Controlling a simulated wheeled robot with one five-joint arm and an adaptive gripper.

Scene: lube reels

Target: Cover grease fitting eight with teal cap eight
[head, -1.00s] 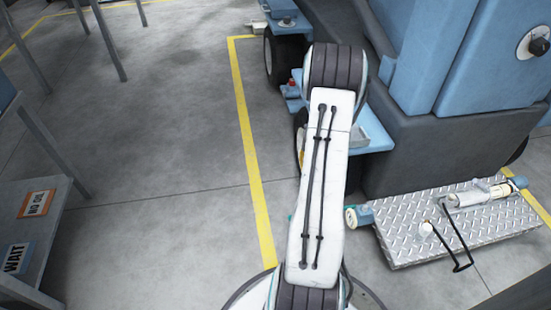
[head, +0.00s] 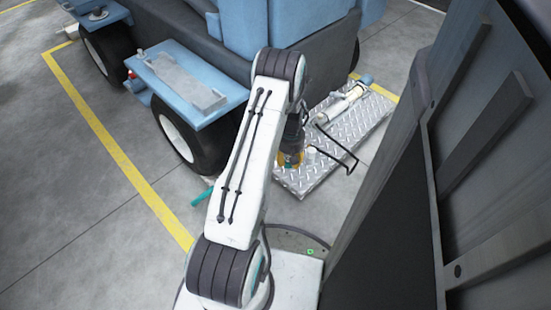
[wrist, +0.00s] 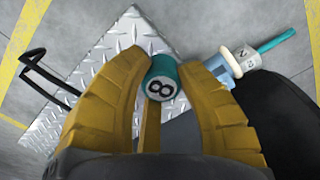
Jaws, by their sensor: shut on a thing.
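My gripper (wrist: 158,100) has yellow ribbed fingers closed around a teal cap (wrist: 163,68). The cap's pale end carries a black 8 and faces the wrist camera. In the head view my gripper (head: 290,160) hangs over the near left part of the metal tread plate (head: 335,165), with the cap not distinguishable there. In the wrist view a white and light-blue fitting (wrist: 238,60) with a teal rod (wrist: 274,41) lies to the right of the cap, apart from it; its mark looks like a 2. I cannot make out grease fitting eight.
A blue machine with dark wheels (head: 175,128) stands behind and left. The plate carries a white cylinder (head: 312,152), a pale pump-like tool (head: 345,102) and a black bent handle (head: 340,150). A tall dark panel (head: 490,180) blocks the right. Floor is clear left.

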